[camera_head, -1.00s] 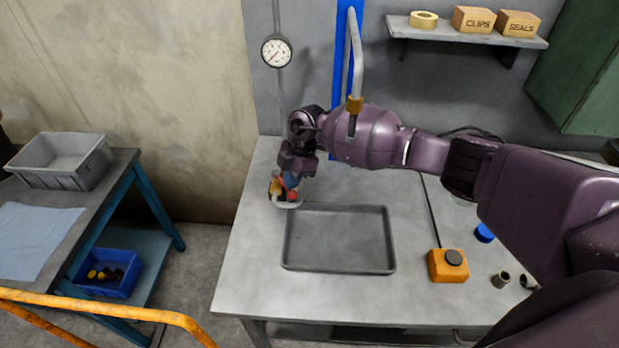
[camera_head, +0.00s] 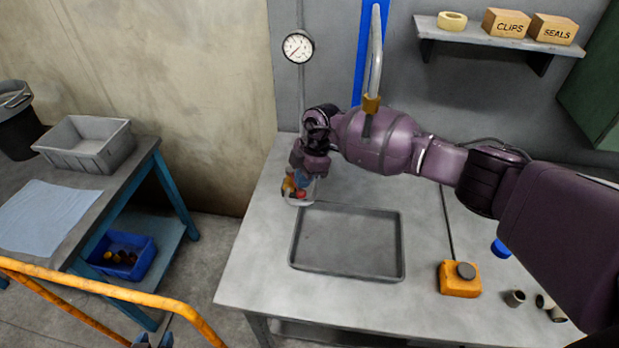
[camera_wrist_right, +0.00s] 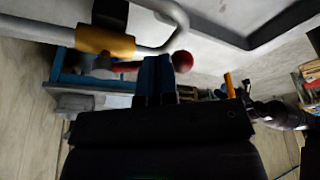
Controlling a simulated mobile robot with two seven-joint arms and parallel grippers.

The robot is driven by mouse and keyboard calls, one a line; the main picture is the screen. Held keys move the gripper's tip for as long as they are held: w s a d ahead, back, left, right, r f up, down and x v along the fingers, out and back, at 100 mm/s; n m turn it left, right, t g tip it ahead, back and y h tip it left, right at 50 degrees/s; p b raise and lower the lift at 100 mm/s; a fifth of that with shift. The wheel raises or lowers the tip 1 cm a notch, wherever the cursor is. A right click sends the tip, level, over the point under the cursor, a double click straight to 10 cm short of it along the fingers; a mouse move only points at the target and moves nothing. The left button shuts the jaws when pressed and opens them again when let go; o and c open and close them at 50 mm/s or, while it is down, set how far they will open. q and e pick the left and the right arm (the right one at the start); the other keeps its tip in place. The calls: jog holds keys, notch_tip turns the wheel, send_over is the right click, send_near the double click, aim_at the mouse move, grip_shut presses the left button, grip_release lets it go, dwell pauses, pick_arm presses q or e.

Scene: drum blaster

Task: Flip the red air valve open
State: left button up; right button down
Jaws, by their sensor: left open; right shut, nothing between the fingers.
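The red air valve handle (camera_head: 301,194) is at the back left of the bench, mostly hidden by my right gripper. In the right wrist view its red lever (camera_wrist_right: 125,68) ends in a round red knob (camera_wrist_right: 182,60), close to a brass collar (camera_wrist_right: 105,40) on a grey pipe. My right gripper (camera_head: 300,188) points down at the valve. Its blue fingertips (camera_wrist_right: 157,72) are shut and empty, right beside the lever and knob; whether they touch cannot be told. My left gripper (camera_head: 152,341) barely shows at the bottom edge, open, far from the valve.
A shallow grey tray (camera_head: 292,262) lies on the bench in front of the valve. A pressure gauge (camera_head: 298,47) hangs on the wall. An orange box (camera_head: 459,281) is at right. An orange rail (camera_head: 90,288) crosses lower left.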

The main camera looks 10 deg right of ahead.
pick_arm(q)
jog(key=shift+w+d, duration=0.25)
jog(key=shift+w, duration=0.05)
pick_arm(e)
jog(key=shift+s+f, duration=0.2)
jog(key=shift+f, duration=0.1)
pick_arm(q)
jog(key=shift+w+d, duration=0.1)
jog(key=shift+s+a+r+p, duration=0.3)
jog(key=shift+a+r+p, duration=0.15)
jog(key=shift+a+r, duration=0.1)
pick_arm(e)
jog(key=w+d+r, duration=0.1)
jog(key=d+r, duration=0.5)
jog(key=r, duration=0.5)
jog(key=shift+w+d, duration=0.35)
jog(key=shift+w, duration=0.05)
